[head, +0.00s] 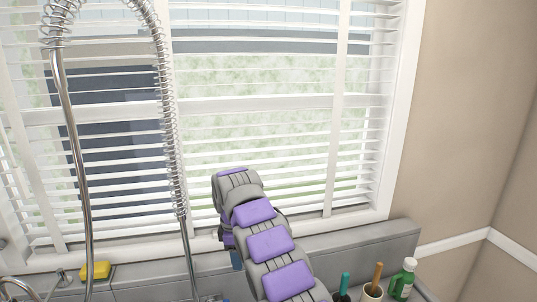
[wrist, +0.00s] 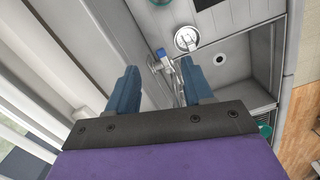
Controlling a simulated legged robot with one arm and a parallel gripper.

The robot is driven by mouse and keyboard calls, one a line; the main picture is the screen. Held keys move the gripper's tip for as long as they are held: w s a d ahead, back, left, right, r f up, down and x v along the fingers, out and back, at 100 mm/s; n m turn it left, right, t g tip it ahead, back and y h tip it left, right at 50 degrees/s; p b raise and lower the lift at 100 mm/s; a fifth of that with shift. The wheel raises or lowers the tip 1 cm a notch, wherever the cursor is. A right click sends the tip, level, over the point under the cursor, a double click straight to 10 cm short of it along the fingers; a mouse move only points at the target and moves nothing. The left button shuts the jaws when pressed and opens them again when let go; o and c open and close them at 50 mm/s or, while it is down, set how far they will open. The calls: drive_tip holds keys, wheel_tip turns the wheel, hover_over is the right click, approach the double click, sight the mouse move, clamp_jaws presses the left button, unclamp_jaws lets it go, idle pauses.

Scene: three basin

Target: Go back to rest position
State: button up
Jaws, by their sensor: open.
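My gripper (wrist: 159,68) is open in the wrist view, its two blue fingers apart with nothing held between them. It points down over the sink area, with the metal faucet fittings (wrist: 166,66) showing between and beyond the fingers. In the head view my purple and grey arm reaches up in front of the window. Most of the gripper is hidden behind the arm there; only a small blue part shows beside it.
A spring-neck faucet (head: 172,110) rises at the left, before the window blinds (head: 260,150). A yellow sponge (head: 96,271) lies on the ledge. A green bottle (head: 402,281) and a brush cup (head: 372,292) stand at the lower right. Sink basins (wrist: 236,70) show in the wrist view.

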drive_tip(key=s+d+r+m+b, duration=0.2)
drive_tip(key=s+d+m, duration=0.3)
drive_tip(key=s+d, duration=0.4)
drive_tip(key=s+d+r+m+b, duration=0.25)
drive_tip(key=s+d+m, duration=0.25)
drive_tip(key=s+d, duration=0.5)
drive_tip(key=s+d+f+m+b, duration=0.1)
drive_tip(key=s+f+m, duration=0.1)
drive_tip(key=s, duration=0.7)
drive_tip(key=s+d+f+m+g+b, duration=0.1)
drive_tip(key=s+f, duration=0.4)
drive_tip(key=s, duration=0.5)
drive_tip(key=s+d+f+m+b, duration=0.1)
drive_tip(key=s+f+m, duration=0.3)
drive_tip(key=s, duration=0.6)
drive_tip(key=shift+d+m+g+y+b, duration=0.4)
drive_tip(key=shift+d+m, duration=0.1)
drive_tip(key=shift+d, duration=0.25)
